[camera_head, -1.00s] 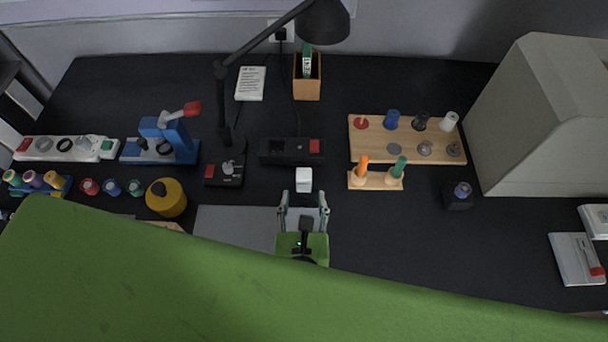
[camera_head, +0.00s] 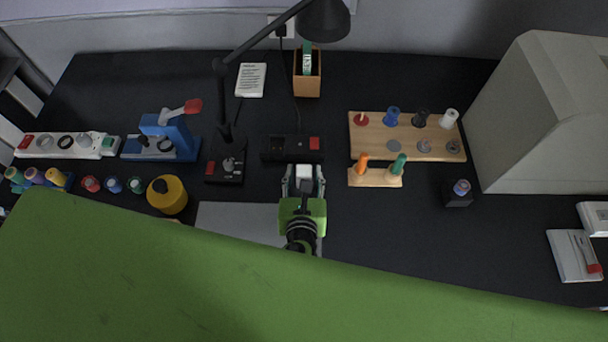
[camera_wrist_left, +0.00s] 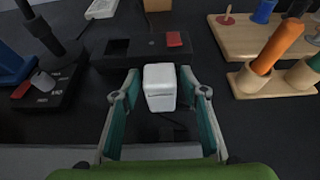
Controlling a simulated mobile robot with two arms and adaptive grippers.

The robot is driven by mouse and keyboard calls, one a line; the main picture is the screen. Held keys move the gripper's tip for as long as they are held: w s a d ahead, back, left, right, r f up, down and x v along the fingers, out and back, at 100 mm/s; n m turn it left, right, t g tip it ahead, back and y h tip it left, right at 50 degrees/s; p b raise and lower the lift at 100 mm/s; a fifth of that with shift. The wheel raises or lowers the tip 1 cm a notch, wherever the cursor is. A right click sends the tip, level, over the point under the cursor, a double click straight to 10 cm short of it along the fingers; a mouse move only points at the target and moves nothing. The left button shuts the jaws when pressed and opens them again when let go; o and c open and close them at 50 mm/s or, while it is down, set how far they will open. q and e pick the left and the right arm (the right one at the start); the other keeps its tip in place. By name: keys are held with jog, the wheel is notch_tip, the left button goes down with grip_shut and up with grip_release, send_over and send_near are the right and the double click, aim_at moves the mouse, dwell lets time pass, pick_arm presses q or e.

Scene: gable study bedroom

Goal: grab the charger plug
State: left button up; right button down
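The charger plug is a small white block (camera_head: 304,172) on the black desk, just in front of a black power strip with a red switch (camera_head: 291,148). My left gripper (camera_head: 304,178) is open, with one finger on each side of the plug. In the left wrist view the white plug (camera_wrist_left: 160,87) stands between the two spread fingertips, with a gap visible on both sides. The power strip (camera_wrist_left: 140,50) shows right behind it. My right gripper is not in view.
A wooden peg stand (camera_head: 375,178) with orange and green pegs stands to the right. A lamp base (camera_head: 225,165) is to the left, its arm reaching above. A grey mat (camera_head: 240,220) lies in front.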

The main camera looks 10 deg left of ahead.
pick_arm(q)
jog(key=c, duration=0.8)
jog(key=shift+c, duration=0.2)
